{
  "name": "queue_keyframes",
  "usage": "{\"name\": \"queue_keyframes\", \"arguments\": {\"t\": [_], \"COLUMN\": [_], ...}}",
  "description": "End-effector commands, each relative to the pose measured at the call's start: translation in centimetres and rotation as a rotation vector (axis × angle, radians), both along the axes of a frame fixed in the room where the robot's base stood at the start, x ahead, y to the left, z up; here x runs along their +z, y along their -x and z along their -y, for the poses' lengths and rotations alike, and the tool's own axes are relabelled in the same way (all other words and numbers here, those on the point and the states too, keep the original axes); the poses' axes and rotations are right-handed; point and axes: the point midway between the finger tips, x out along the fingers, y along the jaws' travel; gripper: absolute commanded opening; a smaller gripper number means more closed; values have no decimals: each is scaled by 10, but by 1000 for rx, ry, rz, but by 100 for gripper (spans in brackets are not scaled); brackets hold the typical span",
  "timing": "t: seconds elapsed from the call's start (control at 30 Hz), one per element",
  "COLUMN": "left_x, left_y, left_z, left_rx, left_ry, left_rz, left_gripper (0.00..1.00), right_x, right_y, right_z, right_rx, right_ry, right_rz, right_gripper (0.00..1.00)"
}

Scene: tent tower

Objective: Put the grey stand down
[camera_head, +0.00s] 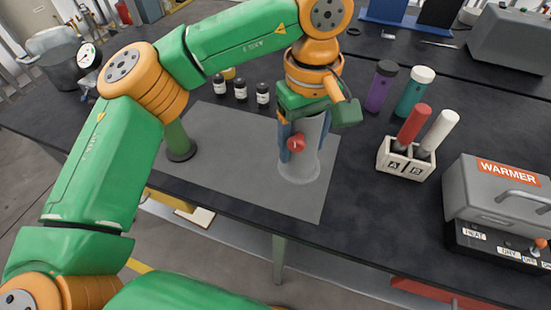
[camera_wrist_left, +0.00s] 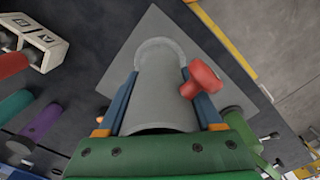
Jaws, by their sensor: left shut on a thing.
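The grey stand (camera_head: 306,160) is a grey cylinder with a wider round foot. It is upright over the right part of the grey mat (camera_head: 240,180). A red knob (camera_head: 297,142) is on its side. My left gripper (camera_head: 304,137) is shut on the stand from above, with its blue fingers on either side. In the left wrist view the stand (camera_wrist_left: 165,85) is between the fingers, with its foot over the mat (camera_wrist_left: 205,35). I cannot tell whether the foot touches the mat. My right gripper is not in view.
A green post (camera_head: 178,138) stands at the mat's left. Several small dark bottles (camera_head: 240,90) are behind the mat. A white holder (camera_head: 405,160) with a red and a white tube, purple (camera_head: 381,87) and teal (camera_head: 413,93) bottles, and a warmer (camera_head: 500,195) are at right.

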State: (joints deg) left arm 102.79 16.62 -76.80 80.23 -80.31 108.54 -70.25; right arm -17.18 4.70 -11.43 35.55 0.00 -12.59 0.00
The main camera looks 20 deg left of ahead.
Motion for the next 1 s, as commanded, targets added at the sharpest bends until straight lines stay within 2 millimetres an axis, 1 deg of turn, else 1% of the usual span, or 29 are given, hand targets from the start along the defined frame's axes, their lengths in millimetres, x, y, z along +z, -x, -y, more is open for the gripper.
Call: {"name": "queue_keyframes", "arguments": {"t": [0.03, 0.1, 0.2, 0.3, 0.37, 0.4, 0.43, 0.53, 0.87, 0.9, 1.0], "left_x": [-6, -25, -42, -53, -63, -70, -76, -89, -97, -96, -95], "left_y": [-3, -6, -10, -13, -14, -13, -13, -14, -15, -15, -15], "left_z": [-14, -28, -41, -50, -57, -56, -55, -55, -54, -54, -54], "left_rx": [5, 2, 0, 1, 0, -2, -2, -2, -1, -1, -1], "left_ry": [1, -1, 0, 0, -1, -2, 0, 0, 1, 1, 1], "left_rz": [-4, -5, -3, -1, -4, -6, -4, -1, 1, 1, 1], "left_gripper": [0, 0, 0, 0, 0, 0, 0, 0, 0, 72, 96], "right_x": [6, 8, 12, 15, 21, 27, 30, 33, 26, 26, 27], "right_y": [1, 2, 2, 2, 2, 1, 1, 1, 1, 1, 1], "right_z": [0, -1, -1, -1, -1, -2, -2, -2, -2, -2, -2], "right_rx": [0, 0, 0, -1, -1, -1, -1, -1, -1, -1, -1], "right_ry": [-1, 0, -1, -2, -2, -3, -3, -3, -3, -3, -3], "right_rz": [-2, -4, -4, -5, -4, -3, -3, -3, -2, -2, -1], "right_gripper": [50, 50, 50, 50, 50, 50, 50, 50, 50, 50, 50]}}
